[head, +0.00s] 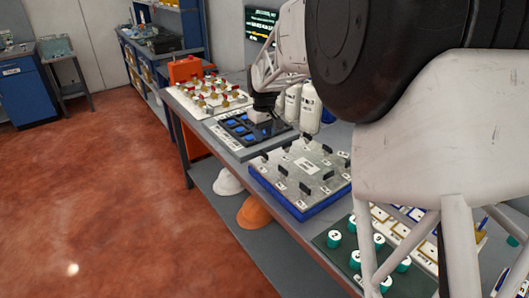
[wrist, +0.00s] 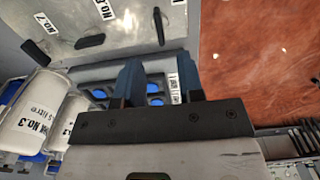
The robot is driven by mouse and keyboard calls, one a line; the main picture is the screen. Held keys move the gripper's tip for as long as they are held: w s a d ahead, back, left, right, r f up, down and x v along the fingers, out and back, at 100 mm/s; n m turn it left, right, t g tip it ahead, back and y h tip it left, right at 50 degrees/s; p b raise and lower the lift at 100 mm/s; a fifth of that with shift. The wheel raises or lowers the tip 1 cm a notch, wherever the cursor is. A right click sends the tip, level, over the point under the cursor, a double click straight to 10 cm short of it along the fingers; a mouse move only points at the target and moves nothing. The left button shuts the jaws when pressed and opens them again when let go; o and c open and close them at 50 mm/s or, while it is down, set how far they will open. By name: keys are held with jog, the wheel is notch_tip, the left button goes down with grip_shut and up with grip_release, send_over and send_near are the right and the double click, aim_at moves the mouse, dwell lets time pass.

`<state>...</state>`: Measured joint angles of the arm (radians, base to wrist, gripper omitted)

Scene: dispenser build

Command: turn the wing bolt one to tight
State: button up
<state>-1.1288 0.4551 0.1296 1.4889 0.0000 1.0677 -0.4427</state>
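The grey plate on a blue base (head: 300,187) carries several black wing bolts (head: 305,188), and lies on the bench nearer the camera than my gripper. I cannot tell which wing bolt is number one. My gripper (head: 262,108) is over the dark tray beyond the plate. In the wrist view my gripper (wrist: 159,66) has its two dark fingers apart. I see nothing clearly held between them. The plate's right part is partly hidden by my arm.
The dark tray with blue pads (head: 236,128) lies under my gripper. White bottles (head: 301,103) stand right beside it. A board of red-topped fittings (head: 212,93) is farther back. Green-capped pieces (head: 355,258) stand nearest the camera. Open floor (head: 120,190) lies left.

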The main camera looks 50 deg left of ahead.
aim_at(264, 152)
jog(key=shift+f, duration=0.1)
jog(key=shift+f, duration=3.8)
grip_shut()
